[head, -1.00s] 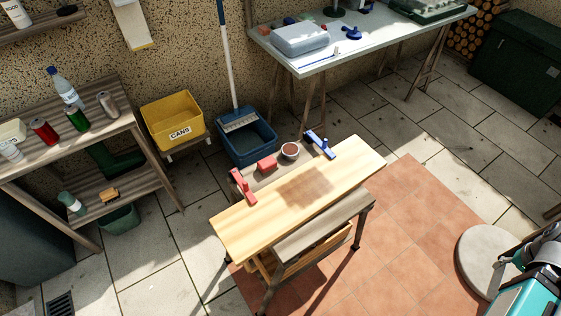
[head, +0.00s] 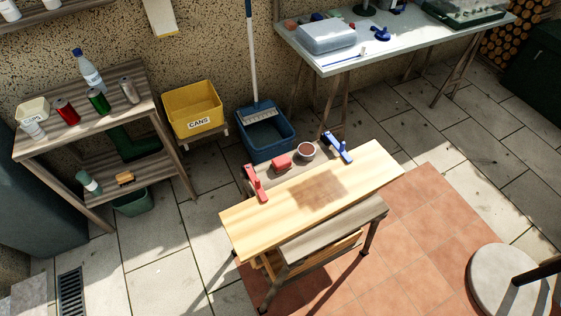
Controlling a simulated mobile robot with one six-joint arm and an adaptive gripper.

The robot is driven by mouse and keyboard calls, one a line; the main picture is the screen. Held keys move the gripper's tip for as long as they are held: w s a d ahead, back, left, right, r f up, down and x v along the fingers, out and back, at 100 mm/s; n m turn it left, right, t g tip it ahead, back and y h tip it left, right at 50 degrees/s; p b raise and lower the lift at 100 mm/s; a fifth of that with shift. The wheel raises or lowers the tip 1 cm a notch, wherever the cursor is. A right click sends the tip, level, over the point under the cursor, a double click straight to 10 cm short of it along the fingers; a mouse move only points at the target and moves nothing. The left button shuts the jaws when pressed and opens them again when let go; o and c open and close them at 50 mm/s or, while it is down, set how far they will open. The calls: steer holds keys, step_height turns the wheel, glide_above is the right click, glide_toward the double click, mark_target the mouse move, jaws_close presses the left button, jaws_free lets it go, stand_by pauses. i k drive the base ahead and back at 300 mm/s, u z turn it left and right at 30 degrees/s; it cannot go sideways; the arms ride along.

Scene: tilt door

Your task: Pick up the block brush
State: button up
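A small block with a tan-orange top and a dark underside (head: 125,178), which looks like the block brush, lies on the lower shelf of the wooden shelf unit (head: 88,192) at the left. It is small in the head view, so its bristles cannot be made out. A green-capped bottle (head: 89,182) lies or leans to its left on the same shelf. My gripper is not in view, and nothing is seen touching the brush.
A workbench (head: 240,225) with a red clamp, a blue clamp, a red block and a round tin stands in the middle. A yellow bin (head: 193,110) and blue bucket (head: 266,135) stand behind. A round stool (head: 497,275) is at right. Paved floor before the shelves is clear.

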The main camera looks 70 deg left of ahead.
mark_target(282, 163)
steer(key=u, duration=0.05)
steer(key=k, duration=1.55)
steer(key=u, duration=1.6)
steer(key=i, duration=0.8)
steer(key=u, duration=0.05)
